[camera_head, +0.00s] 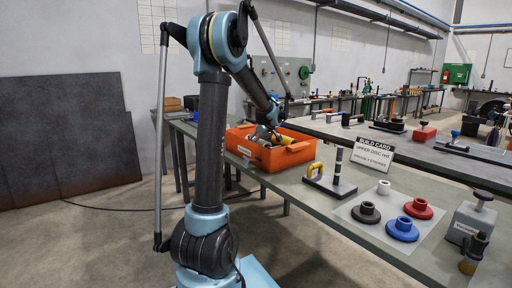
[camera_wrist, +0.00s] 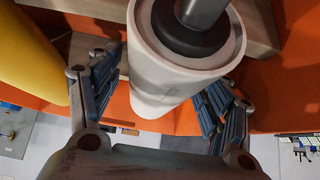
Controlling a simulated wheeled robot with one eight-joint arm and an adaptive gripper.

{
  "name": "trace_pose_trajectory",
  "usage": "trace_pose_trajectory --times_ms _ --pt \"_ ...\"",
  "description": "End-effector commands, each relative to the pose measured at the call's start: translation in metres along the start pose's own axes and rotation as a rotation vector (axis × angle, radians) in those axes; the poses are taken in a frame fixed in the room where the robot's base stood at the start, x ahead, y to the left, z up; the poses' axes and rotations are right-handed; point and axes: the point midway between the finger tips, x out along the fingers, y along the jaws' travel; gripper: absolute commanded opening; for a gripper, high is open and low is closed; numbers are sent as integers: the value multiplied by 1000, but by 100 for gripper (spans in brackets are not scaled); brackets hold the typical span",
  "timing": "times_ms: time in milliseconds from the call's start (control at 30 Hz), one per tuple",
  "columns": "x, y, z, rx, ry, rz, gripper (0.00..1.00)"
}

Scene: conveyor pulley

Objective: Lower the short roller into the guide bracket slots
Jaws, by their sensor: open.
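A white roller (camera_wrist: 185,70) with a dark hub and a grey metal shaft (camera_wrist: 201,12) fills the middle of the wrist view. It lies over the orange bin (camera_head: 298,155), among the bin's contents. My gripper (camera_wrist: 160,97) is open, with one finger on each side of the roller. I cannot tell whether the fingers touch it. In the head view my gripper (camera_head: 264,134) is down at the bin, and the roller is hard to make out there. I cannot pick out the guide bracket with certainty in either view.
A yellow rounded thing (camera_wrist: 28,55) lies left of the roller, close to my left finger. Right of the bin are a black stand (camera_head: 331,186) with a yellow handle, a build card (camera_head: 372,155) and a mat with black, blue and red discs (camera_head: 418,208).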

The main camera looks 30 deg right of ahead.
Motion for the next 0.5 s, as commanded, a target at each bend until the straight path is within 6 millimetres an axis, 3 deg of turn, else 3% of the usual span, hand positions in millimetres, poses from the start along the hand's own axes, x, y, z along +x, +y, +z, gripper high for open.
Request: trace_pose_trajectory --times_ms 167,400,467,500 --pt "0 0 0 0 0 0 70" --pt "0 0 0 0 0 0 15" --pt "0 0 0 0 0 0 2" --pt "0 0 0 0 0 0 0"
